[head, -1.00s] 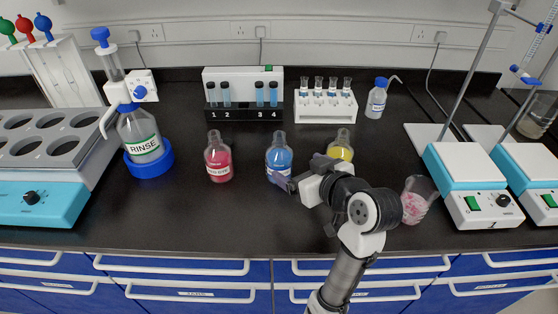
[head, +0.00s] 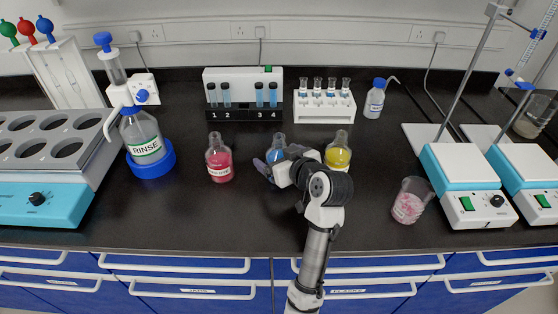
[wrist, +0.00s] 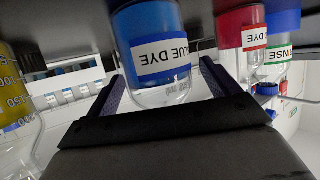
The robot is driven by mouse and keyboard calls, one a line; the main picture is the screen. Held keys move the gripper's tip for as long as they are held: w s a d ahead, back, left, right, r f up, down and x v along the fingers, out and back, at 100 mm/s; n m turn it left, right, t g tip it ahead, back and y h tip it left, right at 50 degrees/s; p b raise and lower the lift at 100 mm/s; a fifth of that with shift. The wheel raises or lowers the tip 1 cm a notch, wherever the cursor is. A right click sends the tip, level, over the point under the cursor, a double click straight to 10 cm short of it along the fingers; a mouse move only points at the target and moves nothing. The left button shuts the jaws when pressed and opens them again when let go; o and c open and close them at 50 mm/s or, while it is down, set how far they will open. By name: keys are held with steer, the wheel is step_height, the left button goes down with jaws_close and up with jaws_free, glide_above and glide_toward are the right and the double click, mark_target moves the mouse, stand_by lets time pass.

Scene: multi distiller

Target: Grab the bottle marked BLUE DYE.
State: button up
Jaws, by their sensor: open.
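The blue dye bottle (head: 277,147) stands upright on the black bench, its lower part hidden behind my gripper (head: 273,162). In the wrist view the same bottle (wrist: 150,25) appears upside down with its BLUE DYE label facing the camera. It lies between my two purple-grey fingers, which are open on either side of it. I cannot tell whether either finger touches the glass.
A red dye bottle (head: 218,163) stands to the left and a yellow bottle (head: 338,156) close on the right. A tilted beaker (head: 410,203) with pink contents is further right. The RINSE bottle (head: 146,145) stands far left. The front bench is mostly clear.

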steer(key=c, duration=1.4)
steer(key=shift+r, duration=0.2)
